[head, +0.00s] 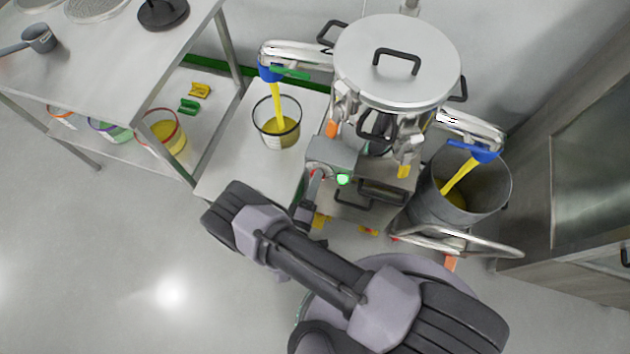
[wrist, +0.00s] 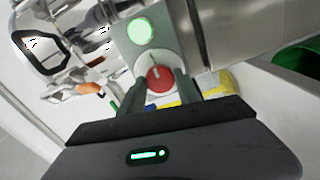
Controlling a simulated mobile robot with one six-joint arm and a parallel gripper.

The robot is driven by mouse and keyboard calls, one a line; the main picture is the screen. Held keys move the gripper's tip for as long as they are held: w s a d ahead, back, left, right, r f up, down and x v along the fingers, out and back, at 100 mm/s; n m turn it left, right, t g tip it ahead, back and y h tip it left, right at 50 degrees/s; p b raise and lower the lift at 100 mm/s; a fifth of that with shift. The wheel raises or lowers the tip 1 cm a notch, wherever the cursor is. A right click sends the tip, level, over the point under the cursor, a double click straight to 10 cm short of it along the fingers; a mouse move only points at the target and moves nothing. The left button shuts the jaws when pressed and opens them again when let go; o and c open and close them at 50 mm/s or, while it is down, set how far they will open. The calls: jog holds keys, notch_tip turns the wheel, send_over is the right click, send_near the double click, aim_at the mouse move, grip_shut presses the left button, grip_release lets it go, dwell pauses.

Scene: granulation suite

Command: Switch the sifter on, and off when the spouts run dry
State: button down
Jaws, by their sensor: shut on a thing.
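The sifter (head: 385,88) is a round steel machine with a handled lid. Its grey control box (head: 333,157) carries a lit green lamp (head: 342,179), also bright in the wrist view (wrist: 141,31). Below the lamp is a red knob (wrist: 160,77) with a pale pointer mark. My gripper (head: 315,186) is shut on the red knob, a finger at each side. Yellow material streams from the left spout (head: 297,55) into a clear container (head: 289,110), and from the right spout (head: 472,130) into a grey metal bucket (head: 425,200).
A steel table (head: 90,70) at left holds a scoop (head: 38,38) and sieves; colored-rim tubs sit on its lower shelf. A white stand (head: 235,160) bears the clear container. A cabinet (head: 590,150) stands at right. A bent steel rail (head: 470,245) runs below the bucket. Floor at lower left is clear.

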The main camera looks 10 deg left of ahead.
dwell(0.3)
jog(key=c, duration=0.9)
grip_release()
jog(key=shift+o, duration=0.2)
jog(key=shift+s, duration=0.1)
jog(key=s+a+p, duration=0.1)
jog(key=s+p, duration=0.2)
jog(key=s, duration=1.4)
jog(key=shift+a, duration=0.15)
jog(key=shift+s, duration=0.1)
